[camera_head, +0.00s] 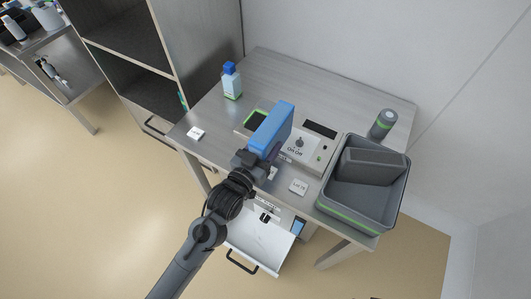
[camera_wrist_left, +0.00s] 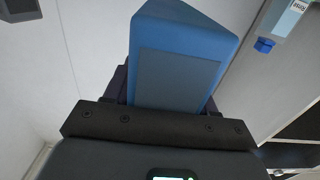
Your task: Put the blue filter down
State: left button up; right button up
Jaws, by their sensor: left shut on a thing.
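The blue filter (camera_head: 275,125) is a blue block held up over the table, in front of the grey device (camera_head: 313,158) with a knob and dark panels. My left gripper (camera_head: 258,160) is shut on it from the lower left. In the left wrist view, the blue filter (camera_wrist_left: 186,30) shows a grey panel on its near face and stands out past the dark gripper body (camera_wrist_left: 155,125). The filter hides part of the device. I cannot tell the gap between them. My right gripper is not in view.
A grey bin (camera_head: 405,185) holding a grey block stands at the table's right. A blue-capped bottle (camera_head: 232,86) stands at back left, a dark canister (camera_head: 383,123) at right. An open white drawer (camera_head: 258,243) juts out below. The back of the metal table (camera_head: 310,85) is clear.

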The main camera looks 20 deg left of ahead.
pick_arm(q)
notch_tip(320, 180, down, 4)
jog(key=shift+r+b, duration=0.25)
jog(key=shift+b, duration=0.5)
jog(key=shift+f, duration=0.15)
jog(key=shift+s+f, duration=0.1)
jog(key=shift+f, duration=0.3)
jog(key=o, duration=1.1)
jog(key=shift+o, duration=0.2)
